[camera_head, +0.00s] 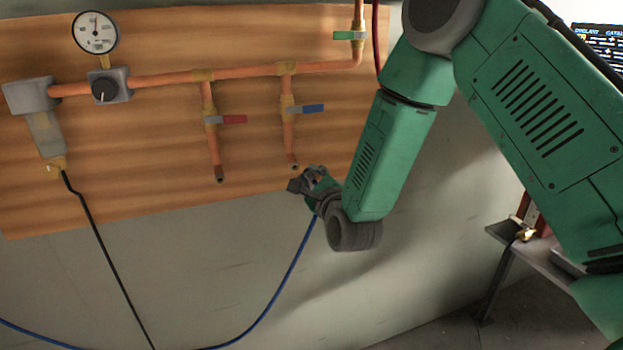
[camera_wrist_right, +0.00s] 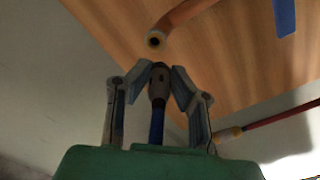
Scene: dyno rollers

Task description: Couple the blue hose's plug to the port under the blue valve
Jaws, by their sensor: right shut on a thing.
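My right gripper (camera_head: 303,183) is just below the pipe under the blue valve (camera_head: 313,108). In the wrist view my right gripper (camera_wrist_right: 159,72) is shut on the plug (camera_wrist_right: 159,88) of the blue hose (camera_wrist_right: 157,125). The dark plug tip points up toward the open port (camera_wrist_right: 155,40) at the end of the copper pipe. A gap shows between the tip and the port there. In the head view the port (camera_head: 294,167) is close to the gripper, and the plug is hard to make out. The blue hose (camera_head: 286,280) hangs below. My left gripper is out of view.
A red valve (camera_head: 234,119) with its own open port (camera_head: 220,179) is left of the blue one on the wooden board (camera_head: 120,190). A black hose (camera_head: 95,230) hangs further left. A red hose with a brass end (camera_wrist_right: 230,134) shows at the wrist view's right.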

